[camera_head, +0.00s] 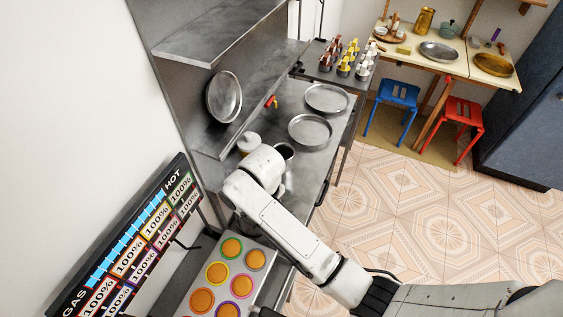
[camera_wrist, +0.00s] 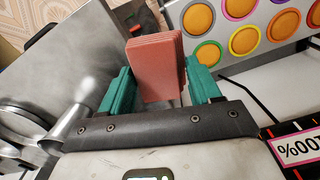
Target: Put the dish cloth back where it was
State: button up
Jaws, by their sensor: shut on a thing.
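A folded reddish-pink dish cloth (camera_wrist: 157,68) stands between the two teal fingers of my gripper (camera_wrist: 160,84) in the wrist view. My gripper is shut on it. The cloth reaches out past the fingertips, with its layered folds along the top edge. A grey metal surface shows beyond and to the left of it. I cannot tell whether the cloth touches that surface.
A gauge panel marked GAS and HOT (camera_head: 134,240) stands left of the stove. On the metal counter behind are two round plates (camera_head: 310,130), a white-lidded jar (camera_head: 249,142) and a dark pot (camera_head: 285,151). A metal shelf (camera_head: 232,37) overhangs the counter. Open tiled floor (camera_head: 400,210) lies to the right.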

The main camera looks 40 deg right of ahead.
jog(key=a, duration=0.1)
jog(key=a+m, duration=0.1)
jog(key=a, duration=0.1)
jog(key=shift+s+a+f+m, duration=0.2)
jog(key=shift+a+f+m, duration=0.1)
jog(key=shift+a, duration=0.1)
